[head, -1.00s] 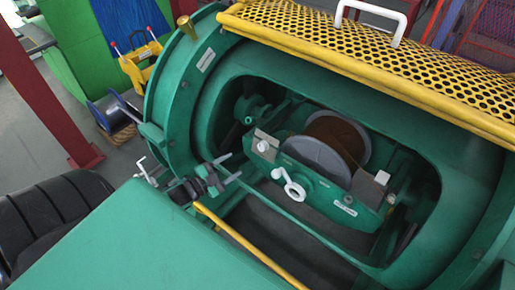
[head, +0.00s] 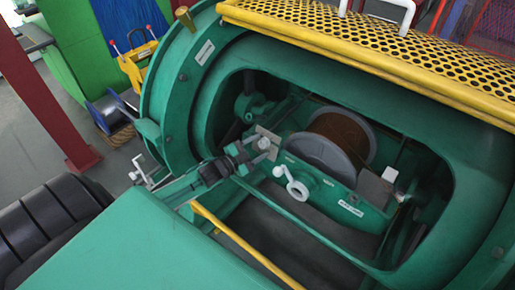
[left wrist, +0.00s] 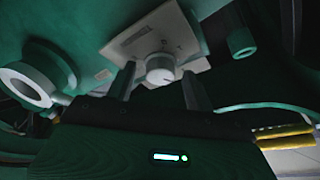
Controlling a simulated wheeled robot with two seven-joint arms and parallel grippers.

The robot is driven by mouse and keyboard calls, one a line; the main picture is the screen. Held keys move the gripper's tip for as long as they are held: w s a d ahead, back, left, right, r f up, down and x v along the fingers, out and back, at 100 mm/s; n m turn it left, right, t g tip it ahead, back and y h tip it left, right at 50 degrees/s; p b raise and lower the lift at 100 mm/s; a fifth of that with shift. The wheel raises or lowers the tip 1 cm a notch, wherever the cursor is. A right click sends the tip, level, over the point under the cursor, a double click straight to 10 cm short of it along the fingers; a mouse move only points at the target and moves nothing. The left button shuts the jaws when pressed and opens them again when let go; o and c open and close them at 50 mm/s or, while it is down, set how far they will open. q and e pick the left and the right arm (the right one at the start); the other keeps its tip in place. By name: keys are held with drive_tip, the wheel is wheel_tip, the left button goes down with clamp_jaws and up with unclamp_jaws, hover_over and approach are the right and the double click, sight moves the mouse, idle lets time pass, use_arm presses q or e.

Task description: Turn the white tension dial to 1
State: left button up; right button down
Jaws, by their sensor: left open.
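The white tension dial (head: 263,143) sits on a pale plate at the left end of the green cradle inside the machine's opening. In the left wrist view the dial (left wrist: 159,67) shows as a round white knob on its plate (left wrist: 125,43), with small marks too blurred to read. My left gripper (head: 251,153) is at the dial, its fingers open. In the wrist view the two fingers stand on either side of the dial with gaps showing, so it is not gripped. My right gripper is not in view.
A white crank handle (head: 293,186) sticks out of the cradle front close to the right of my gripper. A reel (head: 333,139) lies behind it. The green opening rim, a yellow bar (head: 240,249) and a yellow perforated guard (head: 370,48) surround the space.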

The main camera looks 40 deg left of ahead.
use_arm(q)
drive_tip(key=c, duration=1)
drive_tip(key=shift+o, duration=0.2)
